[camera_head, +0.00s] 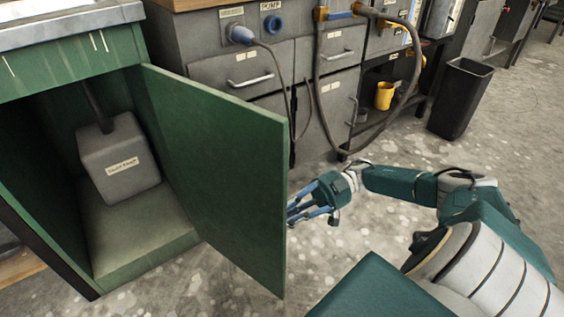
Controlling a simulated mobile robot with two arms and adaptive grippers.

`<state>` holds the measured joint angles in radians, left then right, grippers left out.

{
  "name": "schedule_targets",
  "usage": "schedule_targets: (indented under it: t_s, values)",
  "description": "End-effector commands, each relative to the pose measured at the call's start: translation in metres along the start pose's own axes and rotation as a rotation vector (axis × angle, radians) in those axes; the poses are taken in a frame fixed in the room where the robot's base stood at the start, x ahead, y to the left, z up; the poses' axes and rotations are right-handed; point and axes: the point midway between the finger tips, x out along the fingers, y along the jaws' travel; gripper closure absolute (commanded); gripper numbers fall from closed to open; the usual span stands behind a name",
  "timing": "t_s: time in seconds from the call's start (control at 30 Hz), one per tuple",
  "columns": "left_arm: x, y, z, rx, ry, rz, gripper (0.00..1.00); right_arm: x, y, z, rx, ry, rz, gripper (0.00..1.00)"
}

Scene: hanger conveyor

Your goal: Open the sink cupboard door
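The sink cupboard (68,68) is a green unit at the left with a metal top. Its green door (219,170) stands wide open, swung out to the right from its hinge side and showing the inside of the cupboard. My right gripper (291,215) is beside the door's free edge, at about mid-height. Its fingers look spread apart with nothing between them. I cannot tell whether the fingertips touch the door edge. The door's handle is not visible. My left gripper is not in view.
Inside the cupboard a grey labelled box (119,160) with a pipe stands on the cupboard floor (140,235). Grey drawer cabinets (240,70) with hoses stand behind the door. A black bin (461,98) and a yellow cup (384,96) are at the back right.

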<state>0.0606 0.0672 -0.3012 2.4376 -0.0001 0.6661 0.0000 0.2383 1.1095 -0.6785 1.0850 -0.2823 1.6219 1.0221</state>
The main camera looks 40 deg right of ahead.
Motion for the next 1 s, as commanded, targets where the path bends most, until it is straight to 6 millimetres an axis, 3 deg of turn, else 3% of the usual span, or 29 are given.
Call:
schedule_targets:
  t_s: [0.23, 0.27, 0.33, 0.67, 1.0]
  values:
    - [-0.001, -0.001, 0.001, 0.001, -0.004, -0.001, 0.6, -0.001, -0.003, 0.003, 0.008, -0.006, -0.006, 1.0]
    - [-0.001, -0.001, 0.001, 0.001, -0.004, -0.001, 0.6, -0.001, -0.003, 0.003, 0.008, -0.006, -0.006, 0.83]
    - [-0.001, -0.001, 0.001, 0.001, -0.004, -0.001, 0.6, -0.001, -0.003, 0.003, 0.008, -0.006, -0.006, 0.69]
    - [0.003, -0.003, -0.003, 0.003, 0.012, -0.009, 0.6, -0.003, -0.001, 0.001, 0.003, -0.004, -0.001, 0.69]
    - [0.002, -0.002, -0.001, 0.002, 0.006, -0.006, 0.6, -0.05, 0.0, 0.002, 0.003, -0.005, 0.003, 0.69]
